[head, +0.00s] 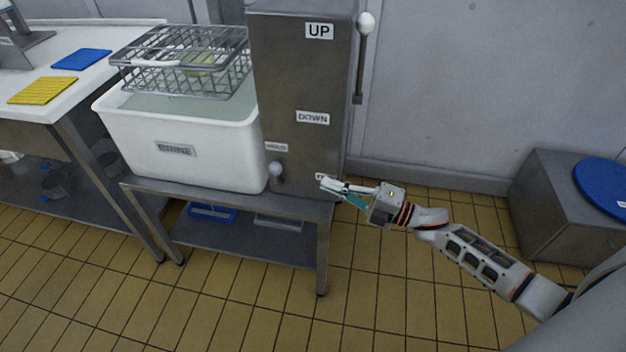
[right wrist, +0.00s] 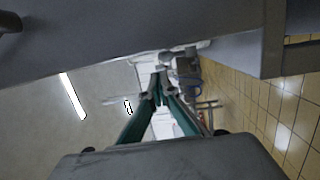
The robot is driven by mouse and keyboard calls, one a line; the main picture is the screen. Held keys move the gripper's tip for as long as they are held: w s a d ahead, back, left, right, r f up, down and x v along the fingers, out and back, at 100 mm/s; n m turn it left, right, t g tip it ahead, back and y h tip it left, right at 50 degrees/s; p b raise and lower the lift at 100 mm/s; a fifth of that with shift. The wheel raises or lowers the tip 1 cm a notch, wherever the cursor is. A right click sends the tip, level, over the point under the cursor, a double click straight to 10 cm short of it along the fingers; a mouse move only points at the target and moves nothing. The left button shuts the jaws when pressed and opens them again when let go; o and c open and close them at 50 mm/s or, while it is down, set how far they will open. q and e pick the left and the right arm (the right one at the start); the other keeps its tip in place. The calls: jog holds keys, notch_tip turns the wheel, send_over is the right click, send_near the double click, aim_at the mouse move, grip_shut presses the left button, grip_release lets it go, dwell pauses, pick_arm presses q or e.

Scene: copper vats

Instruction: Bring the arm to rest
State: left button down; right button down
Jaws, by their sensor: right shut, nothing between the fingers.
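My right gripper (head: 327,184) is shut and empty. In the head view its arm comes in from the lower right, and the fingertips are in front of the lower right edge of the grey steel column (head: 290,75); I cannot tell whether they touch it. In the right wrist view the two green-sided fingers (right wrist: 160,82) meet at their tips with nothing between them. My left gripper shows in neither view.
A white tub (head: 225,150) of liquid stands on a steel table (head: 300,205), a wire basket (head: 150,75) above it. A lever with a white knob (head: 366,22) is on the column's right side. A grey cabinet (head: 545,215) stands right; tiled floor (head: 385,300) is clear between.

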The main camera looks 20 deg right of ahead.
jog(key=shift+v, duration=1.55)
jog(key=shift+r, duration=0.15)
